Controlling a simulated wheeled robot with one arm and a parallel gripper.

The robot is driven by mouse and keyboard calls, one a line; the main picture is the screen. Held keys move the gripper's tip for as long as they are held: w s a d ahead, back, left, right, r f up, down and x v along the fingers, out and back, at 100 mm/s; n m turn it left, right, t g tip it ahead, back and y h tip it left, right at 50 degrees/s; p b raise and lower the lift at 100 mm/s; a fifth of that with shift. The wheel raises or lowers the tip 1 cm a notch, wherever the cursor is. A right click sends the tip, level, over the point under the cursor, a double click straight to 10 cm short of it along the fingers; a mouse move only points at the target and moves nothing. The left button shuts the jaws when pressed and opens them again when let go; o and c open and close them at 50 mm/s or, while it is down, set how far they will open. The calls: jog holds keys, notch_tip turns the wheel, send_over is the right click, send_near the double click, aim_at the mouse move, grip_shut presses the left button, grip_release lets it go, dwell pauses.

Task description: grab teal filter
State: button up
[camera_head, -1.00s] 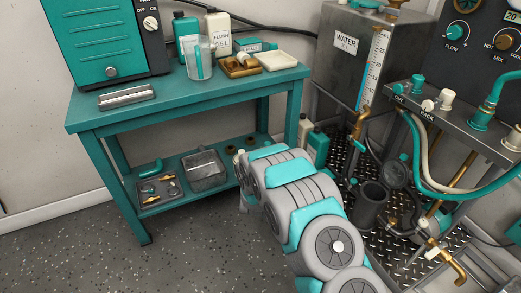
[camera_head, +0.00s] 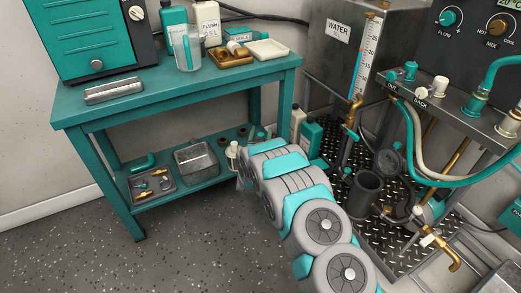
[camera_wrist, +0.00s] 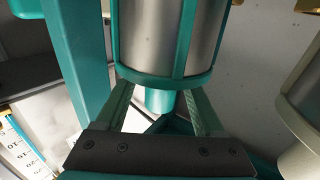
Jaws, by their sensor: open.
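The teal filter (camera_wrist: 172,40), a silvery cylinder in a teal cage frame, fills the upper middle of the wrist view. My gripper (camera_wrist: 163,100) is open, with one finger on each side below the filter's lower rim. A short teal stub hangs from the rim between the fingers. I cannot tell whether the fingers touch the filter. In the head view my gripper is hidden behind my arm at the right end of the bench's lower shelf, and I cannot make out the filter clearly there.
A similar cream-framed cylinder (camera_wrist: 300,95) stands at the right in the wrist view. A dark cup (camera_head: 365,190) and hoses stand at the right. The floor in front is clear.

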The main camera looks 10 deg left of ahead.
jog(key=shift+w, duration=0.3)
grip_shut()
dwell(0.4)
dwell(0.8)
